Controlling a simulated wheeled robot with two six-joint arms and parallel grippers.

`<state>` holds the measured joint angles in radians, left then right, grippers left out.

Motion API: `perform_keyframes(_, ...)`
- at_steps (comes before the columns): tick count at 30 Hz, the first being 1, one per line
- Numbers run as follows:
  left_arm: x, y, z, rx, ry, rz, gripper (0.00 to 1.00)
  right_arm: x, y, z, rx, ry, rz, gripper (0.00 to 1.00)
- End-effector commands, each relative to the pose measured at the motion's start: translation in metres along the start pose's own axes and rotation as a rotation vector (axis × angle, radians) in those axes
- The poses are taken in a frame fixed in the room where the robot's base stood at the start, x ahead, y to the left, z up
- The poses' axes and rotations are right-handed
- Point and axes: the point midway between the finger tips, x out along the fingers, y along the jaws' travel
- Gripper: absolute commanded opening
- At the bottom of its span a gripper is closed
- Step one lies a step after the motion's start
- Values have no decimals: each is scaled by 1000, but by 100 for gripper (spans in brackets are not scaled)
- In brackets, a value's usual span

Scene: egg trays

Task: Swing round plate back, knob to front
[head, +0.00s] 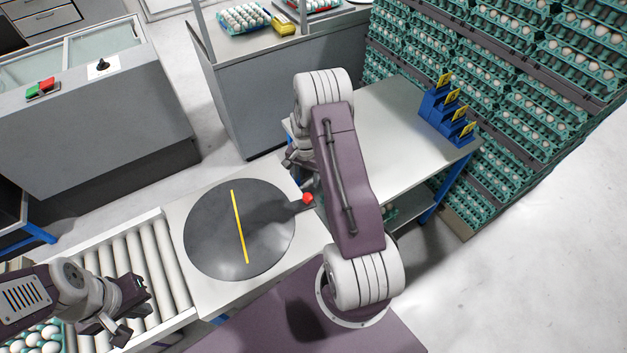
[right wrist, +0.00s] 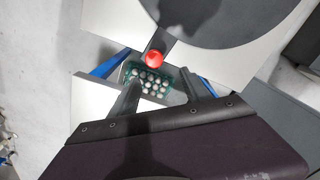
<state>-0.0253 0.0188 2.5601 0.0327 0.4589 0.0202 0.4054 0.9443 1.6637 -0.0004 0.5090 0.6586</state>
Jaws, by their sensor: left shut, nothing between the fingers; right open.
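The round plate (head: 215,235) is a dark grey disc with a yellow stripe, lying on a pale table top. Its short arm sticks out to the right and carries a red knob (head: 307,198). In the right wrist view the knob (right wrist: 154,58) and part of the plate (right wrist: 225,20) show at the top. My right gripper (right wrist: 158,78) is open, its fingers spread either side of the line to the knob, with nothing held. In the head view it is mostly hidden behind my right arm, just behind the knob. My left gripper (head: 125,312) is shut and empty over the rollers.
A roller conveyor (head: 150,262) adjoins the plate's table on the left. A side table (head: 385,125) with blue card holders (head: 445,115) stands at the right, before stacked egg trays (head: 540,70). In the right wrist view a green egg tray (right wrist: 147,85) lies lower down.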

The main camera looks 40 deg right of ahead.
Motion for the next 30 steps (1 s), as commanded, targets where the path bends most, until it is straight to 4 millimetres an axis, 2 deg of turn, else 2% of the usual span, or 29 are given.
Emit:
perform_keyframes(1,-8,0,-1,0,0,0,0,-1,8,1,14,-14,11,56)
perform_keyframes(3,-11,0,-1,0,0,0,0,0,14,0,26,-21,17,56)
perform_keyframes(10,-11,0,-1,-1,0,0,0,6,16,-1,32,-21,17,56)
perform_keyframes(21,-26,0,-3,0,0,0,0,76,16,1,31,-22,16,56)
perform_keyframes(25,-27,0,-3,0,0,0,0,88,16,0,31,-20,14,56)
perform_keyframes(30,-26,0,-3,0,0,0,0,91,16,0,31,-18,13,56)
